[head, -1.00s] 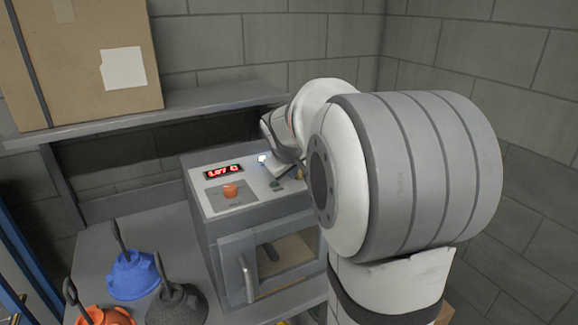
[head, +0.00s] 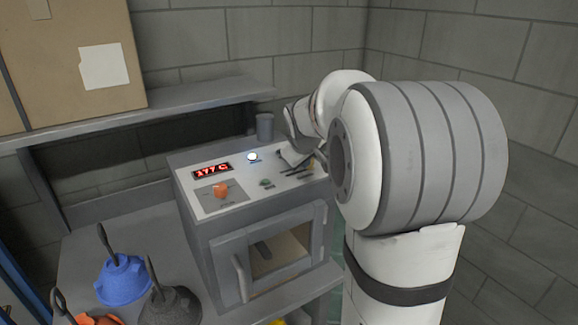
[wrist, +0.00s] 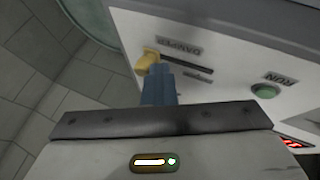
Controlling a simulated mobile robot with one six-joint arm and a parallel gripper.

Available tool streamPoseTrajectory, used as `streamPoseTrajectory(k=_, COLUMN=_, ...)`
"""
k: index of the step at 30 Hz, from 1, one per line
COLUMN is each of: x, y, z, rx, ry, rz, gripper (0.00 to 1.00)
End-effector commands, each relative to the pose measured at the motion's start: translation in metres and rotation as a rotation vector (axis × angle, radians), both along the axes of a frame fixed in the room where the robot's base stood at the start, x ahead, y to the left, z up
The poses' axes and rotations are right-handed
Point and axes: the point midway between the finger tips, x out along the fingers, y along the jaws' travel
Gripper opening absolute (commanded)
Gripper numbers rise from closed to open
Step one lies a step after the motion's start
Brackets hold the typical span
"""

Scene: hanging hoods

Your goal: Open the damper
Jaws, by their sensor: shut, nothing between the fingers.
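The damper control is a yellow knob (wrist: 147,61) at one end of a dark slot in the oven's (head: 207,247) sloped top panel, beside the upside-down word DAMPER in the wrist view. My gripper (wrist: 158,82) shows there as blue-grey fingers, shut and empty. Their tips are right beside the knob; I cannot tell whether they touch it. In the head view my arm covers part of the panel's right side, and the fingertips are hard to make out there.
The panel also has a green RUN button (wrist: 266,91), an orange knob (head: 221,189), a lit white lamp (head: 252,156) and a red display (head: 211,170). A grey cylinder (head: 264,127) stands behind. A shelf holds a cardboard box (head: 75,65).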

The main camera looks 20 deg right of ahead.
Motion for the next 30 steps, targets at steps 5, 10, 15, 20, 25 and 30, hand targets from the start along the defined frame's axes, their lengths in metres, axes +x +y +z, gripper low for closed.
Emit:
streamPoseTrajectory(k=5, x=0.002, y=0.004, z=0.0, rx=-0.002, ry=0.001, rz=0.01, gripper=0.0)
streamPoseTrajectory(k=10, x=0.003, y=0.007, z=0.0, rx=-0.003, ry=0.001, rz=0.017, gripper=0.0)
streamPoseTrajectory(k=15, x=0.001, y=0.016, z=-0.002, rx=-0.004, ry=-0.001, rz=0.021, gripper=0.0)
streamPoseTrajectory(k=20, x=-0.008, y=0.039, z=-0.005, rx=-0.005, ry=-0.002, rz=0.019, gripper=0.0)
streamPoseTrajectory(k=25, x=-0.029, y=0.053, z=0.027, rx=-0.005, ry=-0.006, rz=0.013, gripper=0.0)
streamPoseTrajectory(k=30, x=-0.048, y=0.063, z=0.056, rx=-0.004, ry=-0.004, rz=0.013, gripper=0.0)
